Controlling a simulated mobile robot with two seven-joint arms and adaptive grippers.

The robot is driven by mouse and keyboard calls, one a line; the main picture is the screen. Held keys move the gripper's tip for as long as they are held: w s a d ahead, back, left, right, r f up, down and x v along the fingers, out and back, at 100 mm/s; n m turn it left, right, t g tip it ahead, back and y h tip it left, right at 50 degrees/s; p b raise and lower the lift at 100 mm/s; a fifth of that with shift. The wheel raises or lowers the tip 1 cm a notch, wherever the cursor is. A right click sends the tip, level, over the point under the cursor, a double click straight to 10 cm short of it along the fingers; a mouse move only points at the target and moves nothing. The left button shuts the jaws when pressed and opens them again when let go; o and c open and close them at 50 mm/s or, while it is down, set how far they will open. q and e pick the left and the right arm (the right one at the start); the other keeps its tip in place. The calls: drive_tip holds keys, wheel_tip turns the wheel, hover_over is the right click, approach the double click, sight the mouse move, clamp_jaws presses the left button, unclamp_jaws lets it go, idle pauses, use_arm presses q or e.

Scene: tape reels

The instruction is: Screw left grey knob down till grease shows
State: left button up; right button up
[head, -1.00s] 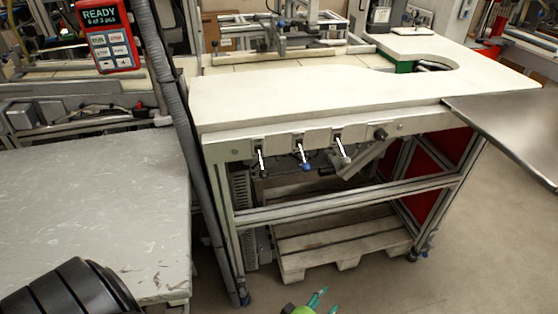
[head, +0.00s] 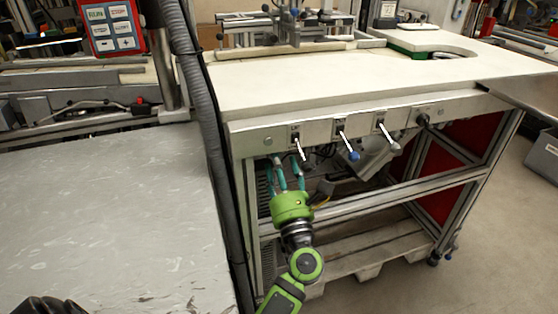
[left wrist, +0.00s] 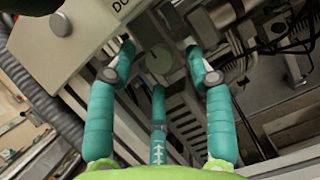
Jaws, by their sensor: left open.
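Three white levers hang from the front rail of the bench (head: 345,130). The left lever (head: 300,147) ends close to my left gripper (head: 286,168), and I cannot clearly make out its knob in the head view. In the left wrist view a round grey knob (left wrist: 160,61) lies between the teal fingers, seen end-on. The fingers are spread around it, open, with gaps showing; no grip is visible. The middle lever has a blue knob (head: 354,155). The right lever has a grey knob (head: 396,146). I cannot make out any grease.
A thick grey hose (head: 200,120) runs down just left of the bench. A grey-topped table (head: 110,210) stands at the left. Frame bars (head: 400,196) and a wooden pallet (head: 375,245) lie below the levers. A red control box (head: 112,30) hangs at upper left.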

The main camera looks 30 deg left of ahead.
use_arm(q)
drive_tip(key=shift+w+a+r, duration=0.2)
drive_tip(key=shift+w+a, duration=0.2)
use_arm(e)
drive_tip(key=shift+f, duration=0.1)
use_arm(q)
drive_tip(key=shift+c, duration=0.4)
clamp_jaws()
drive_tip(key=shift+r, duration=0.1)
use_arm(e)
drive_tip(key=shift+w, duration=0.1)
use_arm(q)
drive_tip(key=m+h+p, duration=0.1)
drive_tip(key=m+p, duration=0.2)
drive_tip(key=m+t+h+p, duration=0.1)
drive_tip(key=m+h+p, duration=0.1)
drive_tip(key=m+p, duration=0.1)
drive_tip(key=m+h+p, duration=0.1)
drive_tip(key=m+p, duration=0.3)
drive_tip(key=shift+s+a+r+t+h, duration=0.1)
drive_tip(key=shift+s+t+h, duration=0.05)
drive_tip(key=shift+t+h, duration=0.25)
use_arm(e)
drive_tip(key=s+d, duration=0.2)
drive_tip(key=s, duration=0.8)
